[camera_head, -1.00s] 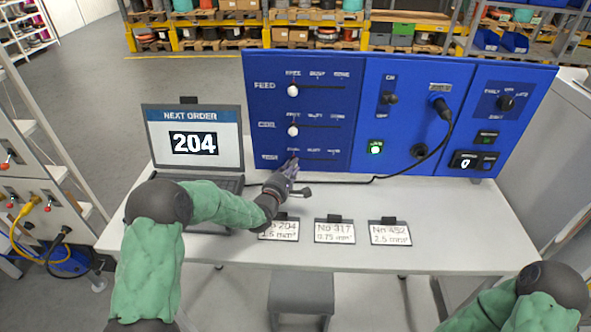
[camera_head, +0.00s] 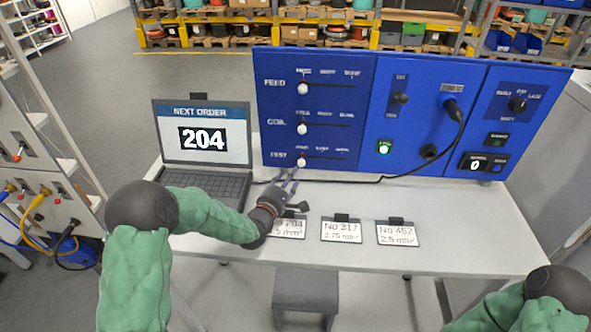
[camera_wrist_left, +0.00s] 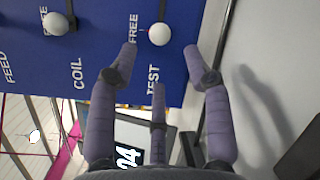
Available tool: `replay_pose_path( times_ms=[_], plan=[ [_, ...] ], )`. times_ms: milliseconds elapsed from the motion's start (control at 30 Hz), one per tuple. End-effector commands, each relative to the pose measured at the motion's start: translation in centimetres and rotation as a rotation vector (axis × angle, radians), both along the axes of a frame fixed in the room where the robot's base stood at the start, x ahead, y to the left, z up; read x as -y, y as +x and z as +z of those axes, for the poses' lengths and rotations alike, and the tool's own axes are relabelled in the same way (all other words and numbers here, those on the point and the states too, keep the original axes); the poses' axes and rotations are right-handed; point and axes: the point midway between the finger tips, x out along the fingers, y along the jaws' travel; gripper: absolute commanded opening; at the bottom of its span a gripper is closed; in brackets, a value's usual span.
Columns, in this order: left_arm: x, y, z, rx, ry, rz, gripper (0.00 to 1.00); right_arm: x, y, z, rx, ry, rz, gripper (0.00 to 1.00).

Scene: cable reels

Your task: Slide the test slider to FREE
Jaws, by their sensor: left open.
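The test slider's white knob (camera_head: 301,162) is at the left end of the bottom TEST slot on the blue panel, under its first label. In the left wrist view the knob (camera_wrist_left: 159,34) lies level with the word FREE, between my spread fingertips but apart from them. My left gripper (camera_head: 286,181) is open and empty, just below and in front of the knob. In the left wrist view my left gripper (camera_wrist_left: 160,65) shows three purple fingers. My right arm shows at the bottom right; its gripper is out of view.
The feed knob (camera_head: 302,89) and coil knob (camera_head: 302,129) sit at the left of their slots above. A laptop (camera_head: 203,150) reading 204 stands left. Labelled cards, such as No 317 (camera_head: 341,230), lie on the white table (camera_head: 460,240). A cable hangs at the panel's right.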

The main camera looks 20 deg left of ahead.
Motion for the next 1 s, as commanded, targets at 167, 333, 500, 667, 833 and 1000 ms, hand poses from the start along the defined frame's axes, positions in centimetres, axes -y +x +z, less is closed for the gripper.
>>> replay_pose_path(
  times_ms=[167, 333, 500, 667, 833, 1000],
  plan=[
    [-0.3, -3.2, 0.0, -0.001, -0.001, 0.002, 0.50, 0.0, 0.0, 0.0, 0.000, 0.000, 0.000, 0.40],
    [-0.4, -4.9, 0.0, 0.000, 0.000, 0.003, 0.50, 0.0, 0.0, 0.0, 0.000, 0.000, 0.000, 0.40],
    [-0.4, -5.4, 0.0, 0.000, -0.001, 0.001, 0.50, 0.0, 0.0, 0.0, 0.000, 0.000, 0.000, 0.40],
    [-0.4, -5.4, 0.0, -0.001, -0.001, 0.001, 0.50, 0.0, 0.0, 0.0, 0.000, 0.000, 0.000, 0.40],
    [-0.4, -5.4, 0.0, -0.001, 0.000, 0.001, 0.50, 0.0, 0.0, 0.0, 0.000, 0.000, 0.000, 0.40],
    [-0.4, -5.4, 0.0, -0.001, 0.000, 0.001, 0.50, 0.0, 0.0, 0.0, 0.000, 0.000, 0.000, 0.40]
  ],
)
